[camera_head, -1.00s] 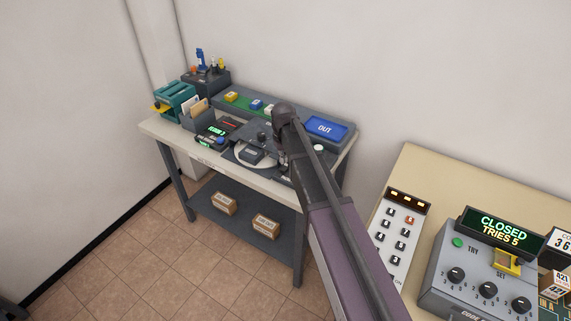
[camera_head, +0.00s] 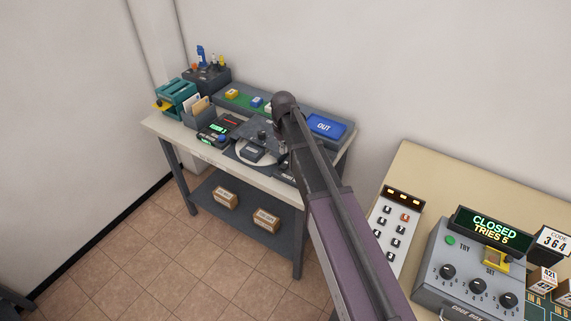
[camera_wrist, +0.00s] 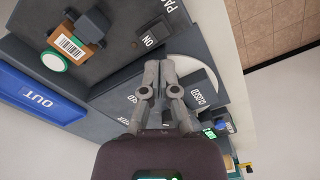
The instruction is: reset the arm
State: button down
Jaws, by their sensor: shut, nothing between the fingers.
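My gripper (camera_wrist: 159,72) shows in the wrist view with its two fingers together and nothing between them. It is over the grey equipment on the workbench, in front of a pale round plate (camera_wrist: 186,68) and a dark block marked CLOSED (camera_wrist: 200,92). I cannot tell its exact height above them. In the head view my arm reaches from the lower right to the workbench (camera_head: 165,130), and the gripper is hidden behind it.
A blue OUT tray (camera_head: 326,126) lies at the bench's right end; a teal device (camera_head: 176,95) stands at its left. A barcoded brown parcel (camera_wrist: 75,42) is near the gripper. A code box (camera_head: 470,275) and a keypad (camera_head: 390,228) occupy the right table.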

jog(key=shift+s+d, duration=0.1)
jog(key=s+d+m, duration=0.2)
jog(key=s+d, duration=0.5)
jog(key=s, duration=0.3)
jog(key=s+d+m, duration=0.3)
jog(key=s+d, duration=0.5)
jog(key=s, duration=0.3)
jog(key=shift+s+d, duration=0.2)
